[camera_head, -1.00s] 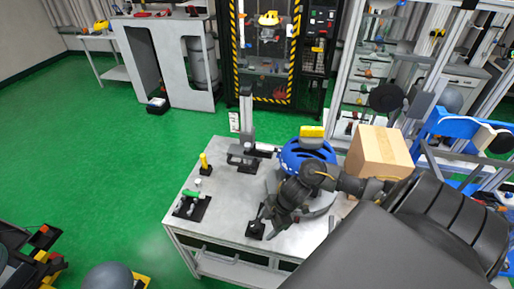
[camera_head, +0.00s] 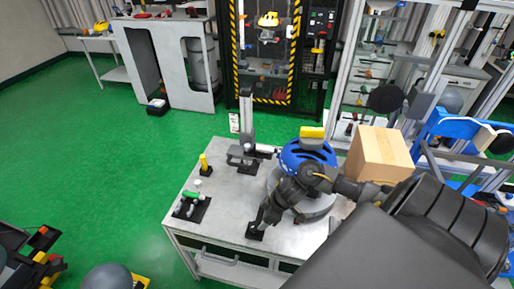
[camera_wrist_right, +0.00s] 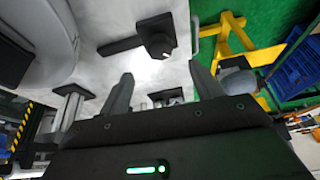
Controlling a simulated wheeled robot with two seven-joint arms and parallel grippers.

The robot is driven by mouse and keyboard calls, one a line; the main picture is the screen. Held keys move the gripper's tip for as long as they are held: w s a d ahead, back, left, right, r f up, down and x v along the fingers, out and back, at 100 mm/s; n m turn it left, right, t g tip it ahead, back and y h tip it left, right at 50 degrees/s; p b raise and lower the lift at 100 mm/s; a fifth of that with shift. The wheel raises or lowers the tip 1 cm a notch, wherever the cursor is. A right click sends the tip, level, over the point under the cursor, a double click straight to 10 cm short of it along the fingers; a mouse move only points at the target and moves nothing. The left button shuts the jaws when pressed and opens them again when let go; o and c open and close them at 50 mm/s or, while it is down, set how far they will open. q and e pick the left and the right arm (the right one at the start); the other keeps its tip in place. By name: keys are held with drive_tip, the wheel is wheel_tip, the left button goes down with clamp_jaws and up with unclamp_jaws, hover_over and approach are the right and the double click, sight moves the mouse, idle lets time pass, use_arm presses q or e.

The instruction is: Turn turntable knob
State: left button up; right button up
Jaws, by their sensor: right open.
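The turntable (camera_head: 318,213) is a grey disc on the metal table, with a blue helmet (camera_head: 305,155) on it. The dark turntable knob (camera_wrist_right: 157,37) stands on a black base plate in the right wrist view. In the head view this base plate (camera_head: 254,233) lies near the table's front edge, and my gripper hides most of the knob. My right gripper (camera_head: 264,217) is close to the knob. In the right wrist view my right gripper (camera_wrist_right: 162,77) is open and empty, with the knob beyond its fingertips, apart from them. My left gripper is not in view.
A black plate with green and white levers (camera_head: 191,206) and a yellow post (camera_head: 204,164) stand on the table's left side. A metal upright (camera_head: 247,130) is behind. A cardboard box (camera_head: 379,152) stands to the right. Green floor is free at left.

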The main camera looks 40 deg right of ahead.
sight(256, 226)
drive_tip(key=b+x, duration=0.1)
drive_tip(key=x, duration=0.8)
drive_tip(key=shift+s, duration=0.1)
drive_tip(key=shift+r, duration=0.1)
drive_tip(key=c, duration=1)
